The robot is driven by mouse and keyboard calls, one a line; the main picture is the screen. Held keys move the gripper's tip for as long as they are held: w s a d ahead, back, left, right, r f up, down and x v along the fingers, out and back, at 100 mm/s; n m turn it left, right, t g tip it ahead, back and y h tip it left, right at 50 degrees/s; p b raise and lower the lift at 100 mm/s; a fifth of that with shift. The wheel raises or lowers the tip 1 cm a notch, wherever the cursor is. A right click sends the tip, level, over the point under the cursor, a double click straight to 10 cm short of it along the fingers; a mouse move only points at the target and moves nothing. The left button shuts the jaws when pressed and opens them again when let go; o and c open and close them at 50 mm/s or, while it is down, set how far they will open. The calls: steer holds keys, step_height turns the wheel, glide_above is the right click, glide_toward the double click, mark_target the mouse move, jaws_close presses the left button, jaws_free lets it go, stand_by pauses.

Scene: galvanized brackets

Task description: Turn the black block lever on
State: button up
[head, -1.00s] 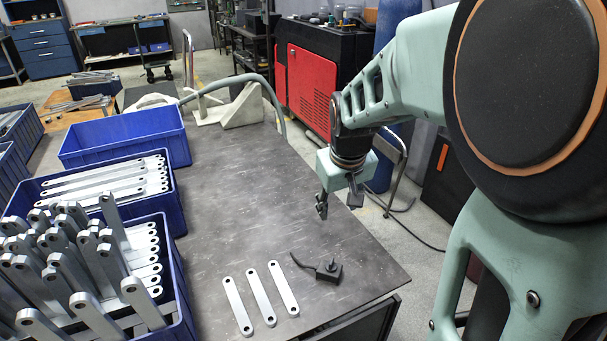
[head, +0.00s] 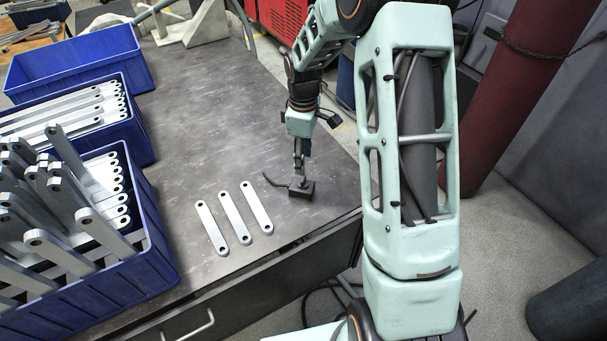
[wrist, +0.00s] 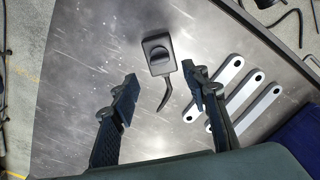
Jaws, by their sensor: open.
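The black block (head: 301,190) sits on the dark table near its right front edge, with a thin black lever (head: 273,180) sticking out to the left. In the wrist view the block (wrist: 158,55) is at top centre, with a round knob on its face, and the lever (wrist: 165,93) points down from it. My gripper (head: 300,165) is just above and behind the block in the head view. In the wrist view my gripper (wrist: 160,92) is open, its two fingers apart on either side of the lever, with nothing held. Whether a finger touches the lever cannot be told.
Several flat galvanized brackets (head: 234,216) lie left of the block. Blue crates (head: 146,285) of brackets line the table's left side, with an empty blue crate (head: 128,43) behind. The table middle (head: 200,120) is clear. A red cabinet (head: 283,20) stands beyond.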

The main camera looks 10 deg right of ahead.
mark_target(303, 178)
step_height(303, 178, down, 8)
steer(key=shift+r, duration=0.2)
steer(key=shift+c, duration=0.4)
jaws_close()
